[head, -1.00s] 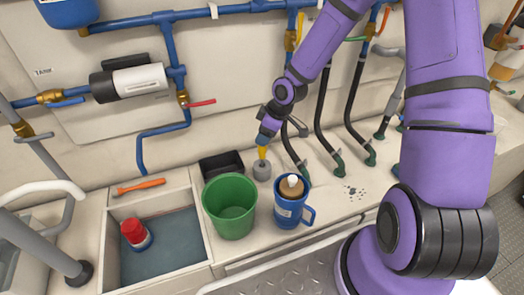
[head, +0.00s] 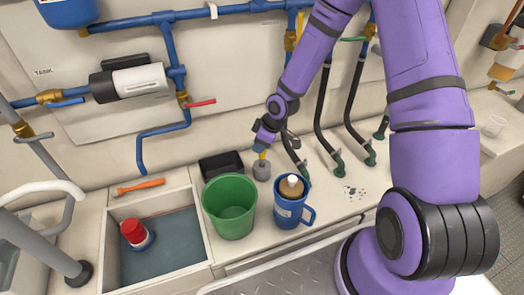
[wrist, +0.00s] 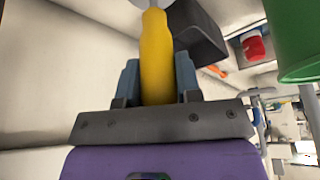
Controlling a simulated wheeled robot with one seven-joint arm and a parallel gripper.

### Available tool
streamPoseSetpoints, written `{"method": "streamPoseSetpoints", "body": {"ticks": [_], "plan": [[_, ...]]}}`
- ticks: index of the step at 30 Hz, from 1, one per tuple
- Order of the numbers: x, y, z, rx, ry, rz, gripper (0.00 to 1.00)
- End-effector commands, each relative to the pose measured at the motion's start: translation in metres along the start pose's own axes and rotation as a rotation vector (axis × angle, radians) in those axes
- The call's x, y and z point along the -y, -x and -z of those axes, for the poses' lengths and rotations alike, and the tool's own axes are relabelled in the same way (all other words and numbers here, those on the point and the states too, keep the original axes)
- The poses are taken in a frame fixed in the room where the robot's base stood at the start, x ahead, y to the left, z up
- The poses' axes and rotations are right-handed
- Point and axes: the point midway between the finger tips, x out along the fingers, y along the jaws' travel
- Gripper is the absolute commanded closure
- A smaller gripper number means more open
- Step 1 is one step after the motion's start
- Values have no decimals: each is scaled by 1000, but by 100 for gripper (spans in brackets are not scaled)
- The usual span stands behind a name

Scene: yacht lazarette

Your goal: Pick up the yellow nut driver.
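The yellow nut driver (head: 263,154) stands handle up at a grey round holder (head: 262,171) on the counter. In the wrist view its yellow handle (wrist: 156,58) fills the space between my two fingers, and a bit of grey shows past its far end. My gripper (wrist: 158,82) is shut on the handle, with a finger against each side. In the head view my gripper (head: 265,143) comes down from above and hides the top of the handle. Whether the driver's lower end is still inside the holder is hidden.
A black bin (head: 221,165) and a green bucket (head: 230,207) stand left of the holder. A blue mug (head: 289,212) stands in front of it, and black hoses (head: 322,120) rise close on the right. A sink recess holds a red-capped container (head: 134,232).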

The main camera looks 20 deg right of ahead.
Motion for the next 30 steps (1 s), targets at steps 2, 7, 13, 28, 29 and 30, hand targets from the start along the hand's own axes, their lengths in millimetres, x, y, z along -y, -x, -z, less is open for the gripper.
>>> {"method": "streamPoseSetpoints", "body": {"ticks": [2, 7, 13, 28, 29, 30], "plan": [[0, 0, 0, 0, 0, 0, 91], [0, 0, 0, 0, 0, 0, 97], [-1, 7, 3, -2, 0, -2, 97], [-1, 81, 33, -1, -1, -2, 97], [-1, 84, 34, -1, -1, -2, 97], [-1, 87, 36, -1, -1, -1, 97]]}}
